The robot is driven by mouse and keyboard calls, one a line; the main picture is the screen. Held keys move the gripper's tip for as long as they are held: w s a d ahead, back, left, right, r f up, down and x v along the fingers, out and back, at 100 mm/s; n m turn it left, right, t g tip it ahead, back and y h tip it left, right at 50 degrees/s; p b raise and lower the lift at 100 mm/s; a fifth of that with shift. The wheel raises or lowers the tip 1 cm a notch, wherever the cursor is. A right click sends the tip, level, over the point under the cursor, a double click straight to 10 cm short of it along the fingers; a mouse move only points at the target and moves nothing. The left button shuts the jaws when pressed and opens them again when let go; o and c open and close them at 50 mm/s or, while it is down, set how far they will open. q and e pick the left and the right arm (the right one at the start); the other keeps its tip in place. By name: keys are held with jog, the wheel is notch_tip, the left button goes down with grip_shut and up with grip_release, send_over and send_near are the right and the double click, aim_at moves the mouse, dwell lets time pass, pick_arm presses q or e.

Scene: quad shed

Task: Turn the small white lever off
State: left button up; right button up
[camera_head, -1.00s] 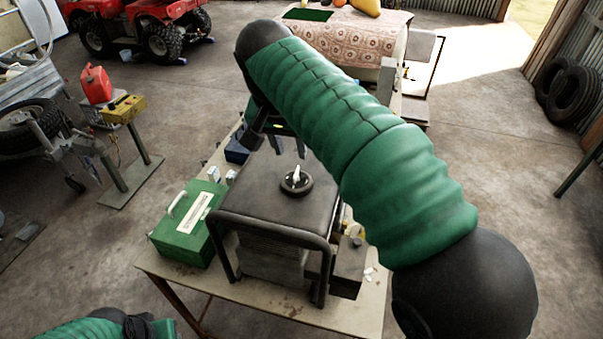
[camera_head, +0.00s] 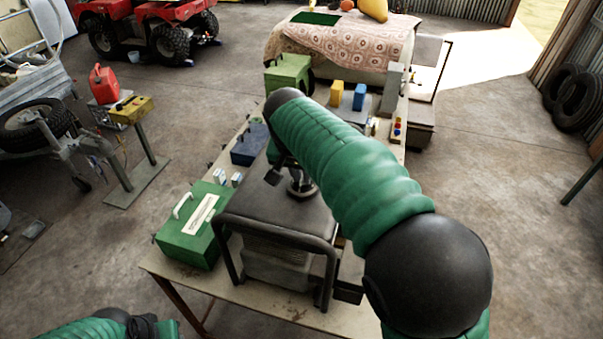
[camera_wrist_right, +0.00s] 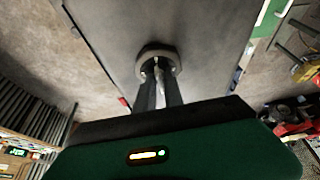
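The small lever (camera_wrist_right: 159,75) stands on a round dark base in the right wrist view. The base (camera_head: 301,190) sits on top of a black-framed machine (camera_head: 262,205) on the table in the head view. My right gripper (camera_wrist_right: 158,84) is at the lever, with one finger on each side of it. The fingers look apart, and I cannot tell whether either touches the lever. In the head view my right arm and gripper (camera_head: 287,177) hide most of the lever. Only part of my left arm shows at the bottom left; its gripper is not visible.
A green box (camera_head: 190,238) with a white handle stands left of the machine. A blue box (camera_head: 248,145), another green box (camera_head: 288,74) and yellow and blue items stand farther back on the table (camera_head: 225,290). A cloth-covered object (camera_head: 350,45) is behind.

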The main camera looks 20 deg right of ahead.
grip_shut()
jog(key=shift+m+p, duration=0.4)
jog(key=shift+p, duration=0.1)
jog(key=o, duration=0.5)
grip_release()
jog(key=shift+o, duration=0.2)
jog(key=shift+w, duration=0.1)
jog(key=v, duration=1.6)
jog(key=shift+a+r, duration=0.3)
jog(key=shift+a, duration=0.15)
